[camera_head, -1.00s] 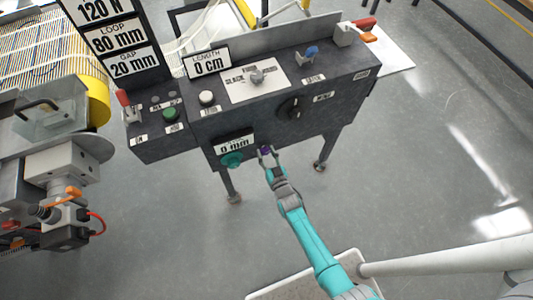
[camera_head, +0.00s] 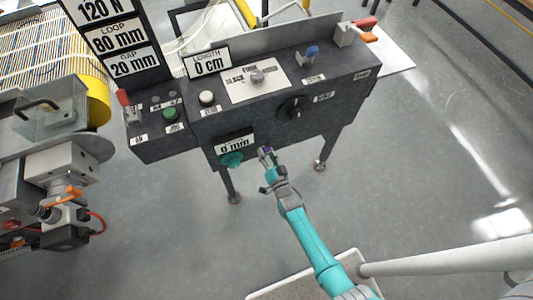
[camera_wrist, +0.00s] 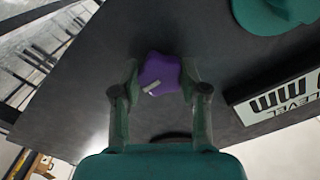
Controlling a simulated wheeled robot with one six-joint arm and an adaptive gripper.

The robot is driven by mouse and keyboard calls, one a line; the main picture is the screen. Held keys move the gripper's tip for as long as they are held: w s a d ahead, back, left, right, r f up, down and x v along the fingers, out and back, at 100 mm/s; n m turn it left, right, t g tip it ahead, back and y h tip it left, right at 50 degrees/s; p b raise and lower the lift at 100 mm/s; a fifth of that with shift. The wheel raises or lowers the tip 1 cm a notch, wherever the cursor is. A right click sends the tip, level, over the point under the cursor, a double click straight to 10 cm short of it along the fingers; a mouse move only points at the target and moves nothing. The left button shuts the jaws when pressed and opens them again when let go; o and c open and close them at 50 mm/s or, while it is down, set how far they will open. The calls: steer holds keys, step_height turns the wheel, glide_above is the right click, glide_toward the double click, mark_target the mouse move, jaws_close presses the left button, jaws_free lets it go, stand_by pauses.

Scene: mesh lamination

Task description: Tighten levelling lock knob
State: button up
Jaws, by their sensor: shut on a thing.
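The levelling lock knob (camera_wrist: 160,73) is purple and lobed, with a pale mark on its face. It sits on the dark front panel of the machine. In the wrist view my gripper (camera_wrist: 160,82) has one finger on each side of the knob and is shut on it. In the head view the gripper (camera_head: 267,158) is at the panel's lower front edge, and it covers most of the knob. The teal levelling knob (camera_head: 231,160) is just left of it, under a display (camera_head: 234,144) that reads 0 mm. The teal knob also shows in the wrist view (camera_wrist: 275,14).
The dark control panel (camera_head: 260,118) carries a black dial (camera_head: 292,108), a blue lever (camera_head: 311,52), a green button (camera_head: 170,115) and a white button (camera_head: 206,97). A machine leg (camera_head: 230,187) stands below the panel. Machinery with an orange lever (camera_head: 73,191) is at left.

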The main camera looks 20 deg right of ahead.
stand_by(0.3)
steer(key=o, duration=1.1)
steer(key=shift+o, duration=0.2)
steer(key=shift+s, duration=0.1)
steer(key=s, duration=1.2)
